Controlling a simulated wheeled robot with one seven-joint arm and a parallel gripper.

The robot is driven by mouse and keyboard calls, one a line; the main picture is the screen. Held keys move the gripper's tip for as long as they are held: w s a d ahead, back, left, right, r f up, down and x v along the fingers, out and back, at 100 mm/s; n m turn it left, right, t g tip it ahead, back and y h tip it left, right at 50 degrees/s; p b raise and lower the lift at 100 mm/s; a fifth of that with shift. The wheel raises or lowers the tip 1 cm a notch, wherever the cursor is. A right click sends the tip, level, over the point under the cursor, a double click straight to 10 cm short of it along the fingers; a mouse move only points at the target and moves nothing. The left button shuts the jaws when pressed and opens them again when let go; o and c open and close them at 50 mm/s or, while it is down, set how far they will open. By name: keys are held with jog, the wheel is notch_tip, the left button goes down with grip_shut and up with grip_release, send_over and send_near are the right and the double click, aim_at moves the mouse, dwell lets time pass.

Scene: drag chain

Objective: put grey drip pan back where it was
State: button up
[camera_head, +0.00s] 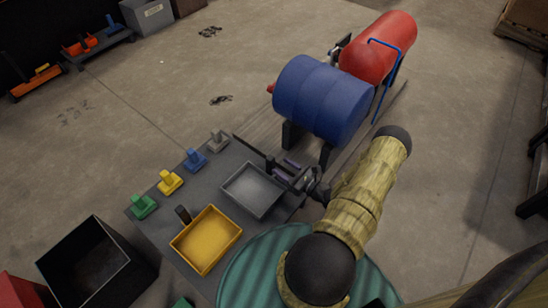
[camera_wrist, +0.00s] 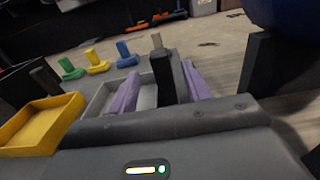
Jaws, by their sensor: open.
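The grey drip pan (camera_head: 250,192) is a shallow, empty rectangular tray on the dark grey table (camera_head: 163,228), beside the yellow pan. It also shows in the wrist view (camera_wrist: 104,98), partly hidden by my gripper. My gripper (camera_head: 287,170) is at the pan's far right side, open. In the wrist view its two purple finger pads (camera_wrist: 160,90) stand apart, with a dark upright post (camera_wrist: 168,75) between them, seemingly the pan's handle. I cannot tell whether the fingers touch it.
The yellow pan (camera_head: 207,240) has a dark handle. Green (camera_head: 143,206), yellow (camera_head: 170,182), blue (camera_head: 194,160) and grey (camera_head: 217,140) pegged blocks line the table's far edge. A blue drum (camera_head: 320,98) and red tank (camera_head: 378,47) stand beyond my gripper. A black open bin (camera_head: 95,262) is at left.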

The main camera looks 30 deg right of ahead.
jog(key=p+v, duration=0.1)
jog(key=v, duration=0.3)
dwell(0.5)
jog(key=s+a+r+n+g+y, duration=0.2)
jog(key=a+r+n+g+y, duration=0.3)
jog(key=a+r+n+g, duration=0.95)
jog(key=s+a+r+n+h, duration=0.2)
jog(key=r+n+h, duration=0.4)
jog(key=r+n, duration=0.2)
jog(key=s+a+r+n+h, duration=0.2)
jog(key=r+n+h, duration=0.3)
jog(key=r+n, duration=0.4)
jog(key=shift+s+a+r+h, duration=0.4)
jog(key=shift+s+r, duration=0.35)
jog(key=shift+r, duration=0.15)
jog(key=shift+r+t, duration=0.1)
jog(key=shift+t, duration=0.15)
